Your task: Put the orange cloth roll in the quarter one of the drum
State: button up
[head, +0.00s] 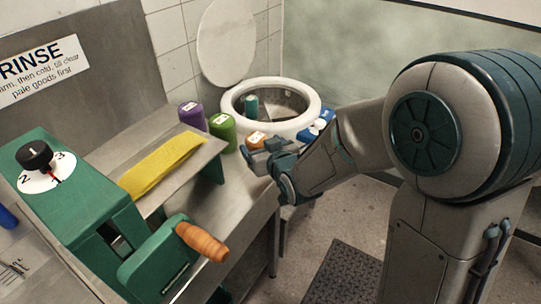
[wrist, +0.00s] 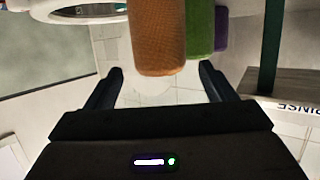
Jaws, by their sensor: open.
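The orange cloth roll (head: 257,139) stands upright on the steel counter in front of the drum, with a pale label on top. My gripper (head: 268,152) is at its near right side, jaws open. In the wrist view the orange roll (wrist: 157,38) shows between and beyond the two open fingers (wrist: 163,80); contact cannot be told. The white-rimmed drum (head: 232,98) is open behind the roll, its lid (head: 226,42) raised against the wall. Inside, dividers show partly and a teal roll (head: 251,106) stands at the left. Quarter labels cannot be read.
A green roll (head: 222,131) and a purple roll (head: 191,116) stand left of the orange one. A yellow cloth (head: 165,165) lies on a raised plate by the green cranked machine (head: 75,210). A blue item (head: 317,128) is at the drum's right.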

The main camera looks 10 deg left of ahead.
jog(key=v, duration=0.6)
jog(key=shift+d, duration=0.1)
